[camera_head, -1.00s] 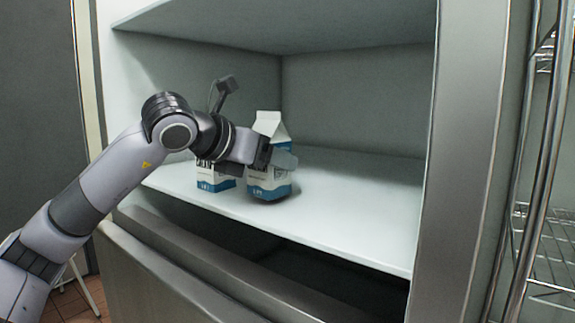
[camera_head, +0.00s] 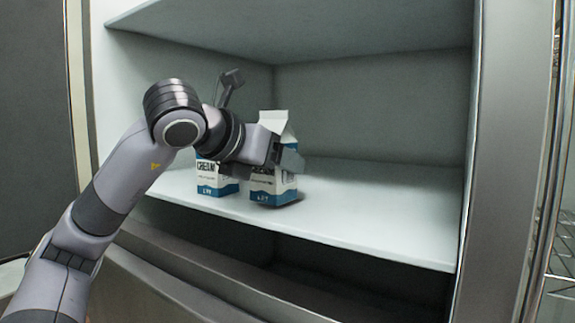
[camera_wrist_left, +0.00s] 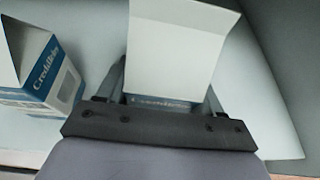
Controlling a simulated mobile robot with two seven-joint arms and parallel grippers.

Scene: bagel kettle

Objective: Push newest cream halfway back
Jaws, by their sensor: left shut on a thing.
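Two white and blue cream cartons stand side by side near the front of the fridge shelf (camera_head: 350,220). My left gripper (camera_head: 285,160) is shut on the right cream carton (camera_head: 272,187), with a finger at its side. The held carton (camera_wrist_left: 180,45) also shows between the two fingers in the left wrist view. It looks upright and at or close to the shelf surface. The left cream carton (camera_head: 217,180) stands beside it, partly behind my arm. It shows in the left wrist view (camera_wrist_left: 40,70) too, apart from the gripper. Which carton is newest cannot be read. My right gripper is out of view.
The shelf is bare behind and to the right of the cartons. The upper shelf (camera_head: 300,25) hangs above my arm. The fridge's steel side frame (camera_head: 505,170) bounds the opening on the right. A dark gap lies below the shelf.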

